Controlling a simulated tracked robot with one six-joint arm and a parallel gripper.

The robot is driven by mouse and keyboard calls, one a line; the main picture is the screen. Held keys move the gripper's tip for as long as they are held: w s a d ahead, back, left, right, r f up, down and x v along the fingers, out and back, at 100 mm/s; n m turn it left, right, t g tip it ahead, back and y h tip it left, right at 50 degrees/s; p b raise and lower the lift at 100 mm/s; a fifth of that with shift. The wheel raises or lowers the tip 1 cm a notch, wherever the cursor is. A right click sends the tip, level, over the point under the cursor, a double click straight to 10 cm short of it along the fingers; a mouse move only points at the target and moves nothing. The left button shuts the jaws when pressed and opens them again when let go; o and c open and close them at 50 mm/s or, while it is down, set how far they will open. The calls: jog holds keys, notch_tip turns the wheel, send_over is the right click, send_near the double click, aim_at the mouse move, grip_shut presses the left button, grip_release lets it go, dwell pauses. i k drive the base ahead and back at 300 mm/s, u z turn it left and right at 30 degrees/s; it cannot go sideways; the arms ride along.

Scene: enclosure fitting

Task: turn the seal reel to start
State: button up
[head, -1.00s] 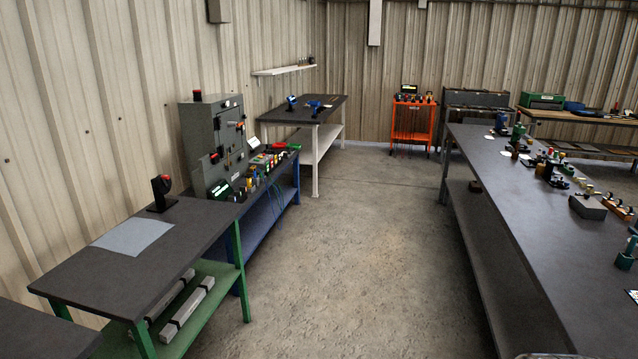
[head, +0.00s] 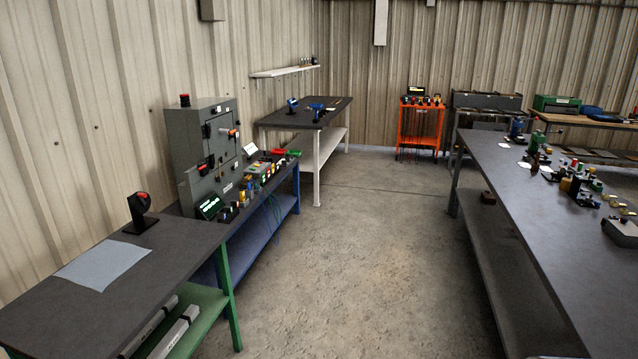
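I cannot pick out a seal reel for certain in this view. A grey enclosure cabinet (head: 210,140) with a red button on top and red and orange handles on its front stands on the blue-framed bench (head: 232,238) at left. Small coloured parts and a dark display with green text (head: 209,207) sit in front of it. A black stand with a red-marked head (head: 139,213) stands on the nearer green-legged table (head: 150,262). My gripper is not in view.
A long dark bench (head: 530,228) with several small fittings runs along the right. The concrete aisle (head: 350,240) between the benches is clear. An orange cart (head: 420,125) and a white-legged table (head: 317,125) stand farther back.

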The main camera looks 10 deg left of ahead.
aim_at(140, 202)
jog(key=i, duration=2.75)
jog(key=u, duration=2.4)
